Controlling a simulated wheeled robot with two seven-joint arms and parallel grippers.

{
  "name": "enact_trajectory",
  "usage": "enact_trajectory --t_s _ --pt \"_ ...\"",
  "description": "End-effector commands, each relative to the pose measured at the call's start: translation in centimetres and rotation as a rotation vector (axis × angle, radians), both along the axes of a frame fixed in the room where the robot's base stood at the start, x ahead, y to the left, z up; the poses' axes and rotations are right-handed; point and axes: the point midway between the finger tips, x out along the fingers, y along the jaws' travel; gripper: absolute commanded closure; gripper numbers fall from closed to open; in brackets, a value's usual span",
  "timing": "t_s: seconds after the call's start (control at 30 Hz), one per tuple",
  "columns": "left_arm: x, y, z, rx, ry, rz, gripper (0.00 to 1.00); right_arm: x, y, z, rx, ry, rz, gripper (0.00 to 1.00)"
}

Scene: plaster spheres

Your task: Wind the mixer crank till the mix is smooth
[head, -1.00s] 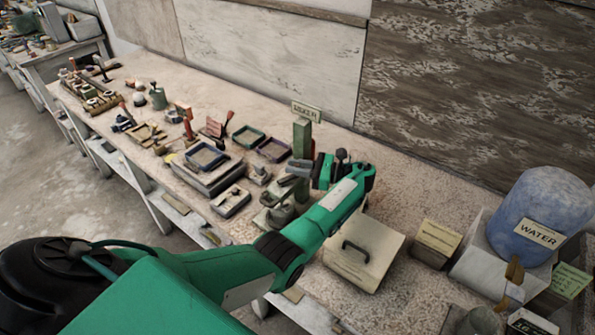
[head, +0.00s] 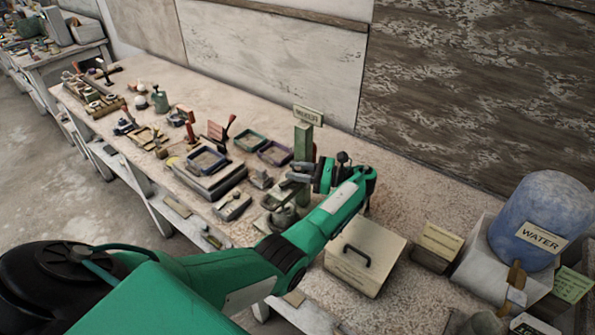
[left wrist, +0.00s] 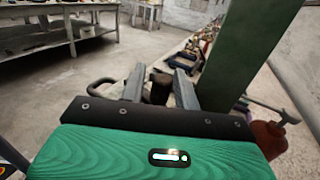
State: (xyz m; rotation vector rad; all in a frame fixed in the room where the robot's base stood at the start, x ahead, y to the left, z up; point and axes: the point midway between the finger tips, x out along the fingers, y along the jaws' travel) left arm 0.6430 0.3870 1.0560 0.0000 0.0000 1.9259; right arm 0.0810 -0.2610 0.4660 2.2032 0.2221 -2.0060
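The mixer is a green post (head: 303,143) with a small sign on top, on the long bench. A grey bowl (head: 283,216) stands at its foot. I cannot see into the bowl, so how the mix looks is hidden. My left gripper (head: 298,180) is at the mixer post, above the bowl. In the left wrist view the dark crank handle (left wrist: 160,88) stands upright between the two grey fingers, which look closed around it. The green post (left wrist: 236,50) rises close on the right there. My right gripper is not in view.
A lidded box (head: 366,255) with a black handle stands right of the mixer, under my left forearm. A blue water drum (head: 541,210) is farther right. Trays (head: 205,161) and small tools crowd the bench to the left. A wall runs behind.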

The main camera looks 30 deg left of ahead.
Motion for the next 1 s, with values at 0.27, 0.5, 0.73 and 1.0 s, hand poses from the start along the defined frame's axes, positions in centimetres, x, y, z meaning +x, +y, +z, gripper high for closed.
enact_trajectory --t_s 0.27,0.5,0.73,1.0 --pt "0.2 0.1 0.4 0.003 -0.005 -0.012 0.61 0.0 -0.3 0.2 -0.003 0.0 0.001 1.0" --pt "-0.2 -0.5 0.6 0.003 -0.004 -0.117 0.61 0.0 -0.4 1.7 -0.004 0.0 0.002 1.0" --pt "-0.9 -1.3 0.5 0.002 -0.002 -0.289 0.61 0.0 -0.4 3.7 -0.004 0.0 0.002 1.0" --pt "-1.8 -2.1 0.5 0.002 0.001 -0.505 0.61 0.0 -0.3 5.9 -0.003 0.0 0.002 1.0"
